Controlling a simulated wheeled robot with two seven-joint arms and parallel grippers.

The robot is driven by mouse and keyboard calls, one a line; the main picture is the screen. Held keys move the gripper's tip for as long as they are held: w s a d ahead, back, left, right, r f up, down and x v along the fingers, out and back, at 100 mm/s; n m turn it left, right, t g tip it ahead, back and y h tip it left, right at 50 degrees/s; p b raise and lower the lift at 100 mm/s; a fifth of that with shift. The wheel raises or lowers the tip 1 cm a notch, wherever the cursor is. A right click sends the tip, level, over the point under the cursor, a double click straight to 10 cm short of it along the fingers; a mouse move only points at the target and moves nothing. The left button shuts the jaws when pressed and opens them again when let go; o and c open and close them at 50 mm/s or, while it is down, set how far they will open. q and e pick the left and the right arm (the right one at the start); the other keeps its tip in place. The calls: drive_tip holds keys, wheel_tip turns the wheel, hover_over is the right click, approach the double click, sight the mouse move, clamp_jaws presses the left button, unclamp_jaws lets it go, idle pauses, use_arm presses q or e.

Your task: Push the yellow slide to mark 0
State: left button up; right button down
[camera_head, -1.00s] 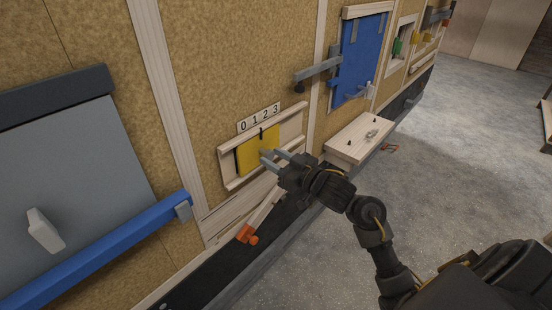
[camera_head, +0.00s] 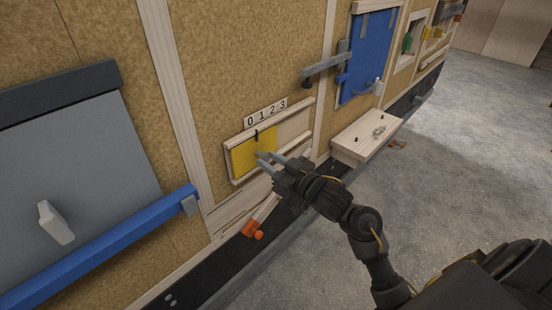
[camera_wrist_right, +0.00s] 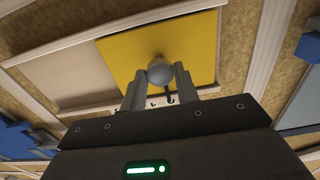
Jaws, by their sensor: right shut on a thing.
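The yellow slide (camera_head: 245,157) sits in a pale wooden track (camera_head: 228,162) on the wall, against the track's left end. A strip of numbers 0 to 3 (camera_head: 266,112) is above it. The slide's black pointer (camera_head: 256,135) stands about below the 0. My right gripper (camera_head: 266,162) reaches in from the right, with its fingers at the slide. In the right wrist view the fingers (camera_wrist_right: 159,88) are shut on the grey round knob (camera_wrist_right: 171,72) of the yellow slide (camera_wrist_right: 195,42). My left gripper is in no view.
A grey panel (camera_head: 85,160) with a blue bar (camera_head: 110,240) is at the left. A wooden shelf (camera_head: 352,147) and a blue door (camera_head: 367,55) are to the right. An orange-ended lever (camera_head: 253,230) hangs below the track. Open floor is at the right.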

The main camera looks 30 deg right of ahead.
drive_tip(key=c, duration=1.4)
unclamp_jaws()
drive_tip(key=shift+a+f, duration=0.1)
drive_tip(key=shift+a, duration=0.05)
drive_tip(key=o, duration=0.3)
drive_tip(key=shift+s+a, duration=0.1)
drive_tip(key=shift+a, duration=0.1)
drive_tip(key=shift+o, duration=0.2)
drive_tip(key=shift+d, duration=0.2)
drive_tip(key=b+v, duration=0.2)
drive_tip(key=v, duration=0.8)
drive_tip(key=shift+s, duration=0.35)
drive_tip(key=shift+n, duration=0.3)
